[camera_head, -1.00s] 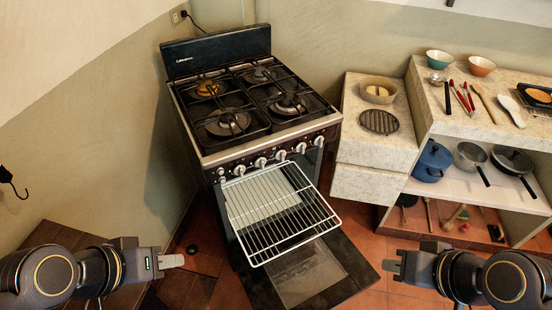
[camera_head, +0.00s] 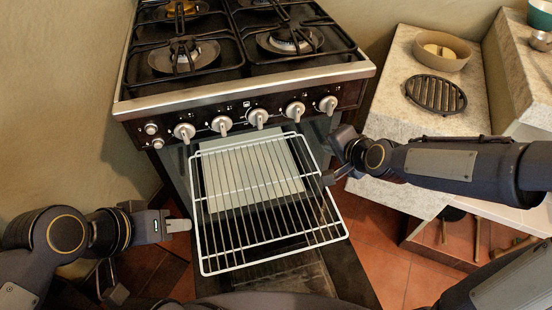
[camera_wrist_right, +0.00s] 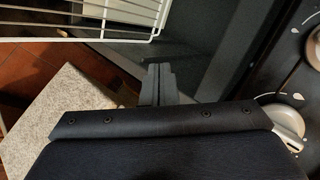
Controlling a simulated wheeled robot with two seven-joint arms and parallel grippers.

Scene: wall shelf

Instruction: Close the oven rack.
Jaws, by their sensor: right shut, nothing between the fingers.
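The white wire oven rack (camera_head: 215,250) is slid out of the stove (camera_head: 240,92) over the lowered oven door (camera_head: 345,270). In the right wrist view a corner of the rack (camera_wrist_right: 120,37) shows at the top left. My right gripper (camera_head: 328,178) is at the rack's right side, close to its side wire; I cannot tell if it touches. In the right wrist view its fingers (camera_wrist_right: 158,75) are together and empty, with a gap to the rack in the picture. My left gripper (camera_head: 178,225) is left of the rack, apart from it; its finger opening is unclear.
Stove knobs (camera_head: 258,118) line the panel above the rack. A stone counter (camera_head: 400,115) with a bowl (camera_head: 442,50) and a round grate (camera_head: 436,94) stands right, beneath my right arm. Tiled floor (camera_head: 385,255) lies right of the door.

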